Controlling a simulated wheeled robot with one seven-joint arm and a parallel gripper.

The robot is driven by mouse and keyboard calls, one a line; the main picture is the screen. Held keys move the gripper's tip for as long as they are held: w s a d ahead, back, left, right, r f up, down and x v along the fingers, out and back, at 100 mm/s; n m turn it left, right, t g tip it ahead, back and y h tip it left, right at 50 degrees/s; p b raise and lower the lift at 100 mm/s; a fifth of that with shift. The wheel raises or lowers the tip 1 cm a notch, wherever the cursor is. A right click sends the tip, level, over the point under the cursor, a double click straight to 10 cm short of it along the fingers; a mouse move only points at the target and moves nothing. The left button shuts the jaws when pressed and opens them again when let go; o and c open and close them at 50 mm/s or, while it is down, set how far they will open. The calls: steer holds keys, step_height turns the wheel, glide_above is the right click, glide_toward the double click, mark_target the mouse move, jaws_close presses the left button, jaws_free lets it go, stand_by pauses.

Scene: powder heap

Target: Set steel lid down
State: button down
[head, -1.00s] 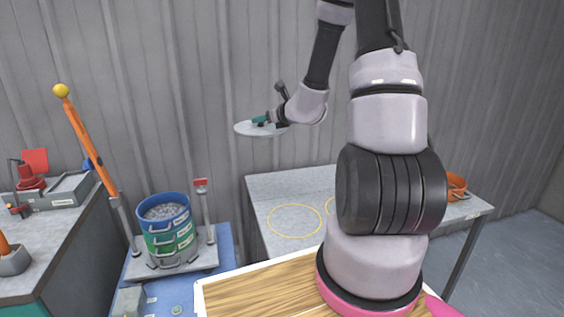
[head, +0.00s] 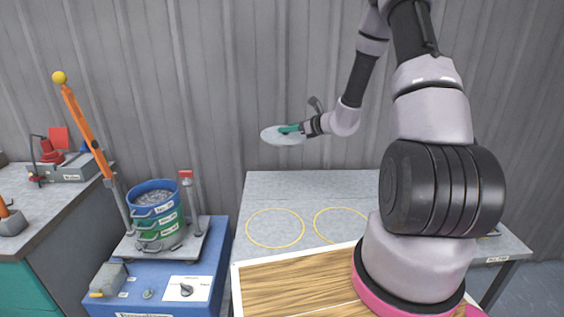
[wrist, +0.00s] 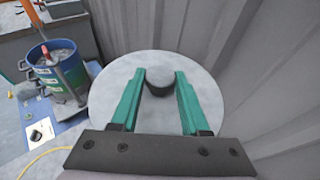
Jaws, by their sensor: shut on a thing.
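The steel lid is a round, pale grey disc (head: 272,136) in the head view, held in the air above the back of the grey table. In the wrist view the lid (wrist: 112,100) lies flat below my fingers, with a dark round knob (wrist: 159,88) at its middle. My gripper (head: 291,129) has teal fingers and is shut on the lid's knob. In the wrist view the fingers of my gripper (wrist: 160,76) stand on either side of the knob. Part of the lid's near edge is hidden by the gripper's dark body.
The grey table (head: 330,186) has a left yellow ring (head: 248,232) and a right yellow ring (head: 316,222), both empty. A stack of sieves (head: 154,214) with grey grains on top stands on a blue cabinet (head: 215,268) at left. An orange lever (head: 85,128) rises beside it. A ribbed wall (head: 200,100) is behind.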

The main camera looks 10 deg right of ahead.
steer(key=shift+a+f+n+g+y, duration=0.6)
steer(key=shift+f+n+g, duration=0.15)
steer(key=shift+f, duration=2.55)
steer(key=shift+a+f+n+g+y, duration=0.6)
steer(key=shift+a+f+n+g, duration=0.15)
steer(key=shift+f, duration=2.5)
steer(key=shift+a+f+n+g+y, duration=0.55)
steer(key=shift+f+n+g, duration=0.2)
steer(key=shift+f, duration=2.55)
steer(key=shift+f, duration=0.6)
steer(key=shift+c, duration=1.6)
jaws_free()
steer(key=shift+s, duration=0.1)
steer(key=shift+d, duration=0.15)
